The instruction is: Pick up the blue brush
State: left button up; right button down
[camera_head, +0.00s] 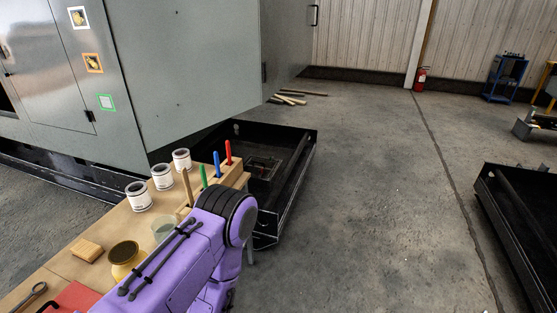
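The blue brush (217,164) stands upright, handle up, in a wooden holder (237,177) at the far right end of the workbench (66,266). It is between a green-handled brush (203,174) on its left and a red-handled brush (228,151) on its right. Its lower end is hidden in the holder. A purple arm of mine bends in front of the bench, close below the holder, and hides part of it. Neither of my grippers shows in the head view.
A wooden-handled brush (187,186), several white cans (138,196), a jar (124,258), a glass cup (163,231) and a wood block (87,250) crowd the bench. A grey enclosure (185,70) stands behind. Open floor (370,190) lies right, beyond a black tray (300,170).

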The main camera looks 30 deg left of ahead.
aim_at(217, 162)
jog(key=z, duration=0.05)
jog(key=i, duration=1.25)
jog(key=u, duration=0.95)
jog(key=i, duration=0.95)
jog(key=u, duration=0.85)
